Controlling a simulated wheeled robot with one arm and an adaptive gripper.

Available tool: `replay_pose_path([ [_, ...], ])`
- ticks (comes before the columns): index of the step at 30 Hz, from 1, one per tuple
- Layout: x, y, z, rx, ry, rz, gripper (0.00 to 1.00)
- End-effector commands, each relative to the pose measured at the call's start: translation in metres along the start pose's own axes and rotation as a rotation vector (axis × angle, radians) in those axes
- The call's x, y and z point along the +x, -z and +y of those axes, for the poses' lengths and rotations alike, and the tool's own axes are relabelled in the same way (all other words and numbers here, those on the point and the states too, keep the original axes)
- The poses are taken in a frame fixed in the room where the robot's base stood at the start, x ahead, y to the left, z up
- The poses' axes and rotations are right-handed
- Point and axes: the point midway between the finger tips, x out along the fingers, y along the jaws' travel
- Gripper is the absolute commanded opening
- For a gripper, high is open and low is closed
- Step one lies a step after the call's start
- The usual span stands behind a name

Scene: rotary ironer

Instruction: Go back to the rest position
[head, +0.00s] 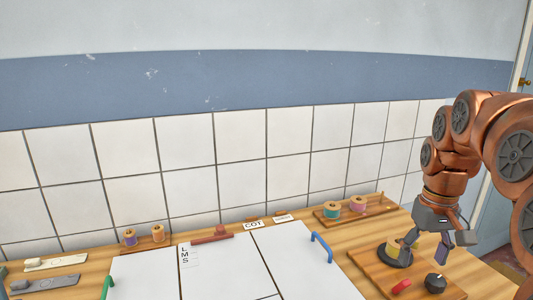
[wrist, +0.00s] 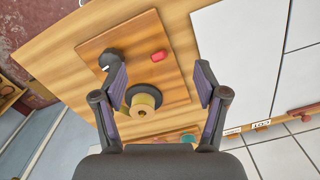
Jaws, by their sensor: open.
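My gripper (head: 426,246) is at the right of the head view, pointing down above a wooden board (head: 372,262). Its two fingers are apart with nothing between them, as the wrist view also shows (wrist: 160,80). A spool of yellow thread (head: 393,245) stands on a dark round base on the board. It is close beside the left finger in the head view. In the wrist view the spool (wrist: 143,101) lies below the board's middle, nearer the left finger. I cannot tell whether finger and spool touch.
The board also carries a red piece (head: 401,285) and a black knob (head: 435,283). White panels (head: 225,268) with a blue handle (head: 321,246) fill the table's middle. A rack with two spools (head: 358,203) stands behind, near the tiled wall. A door is at the far right.

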Motion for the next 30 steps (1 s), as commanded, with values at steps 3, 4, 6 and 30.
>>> replay_pose_path([
  [3,0.002,-0.02,-0.024,-0.023,-0.001,-0.01,0.72],
  [4,0.003,-0.025,-0.029,-0.027,-0.001,-0.014,0.72],
  [6,0.006,-0.038,-0.042,-0.038,-0.001,-0.021,0.72],
  [30,0.071,-0.205,-0.127,-0.044,-0.012,-0.107,0.72],
])
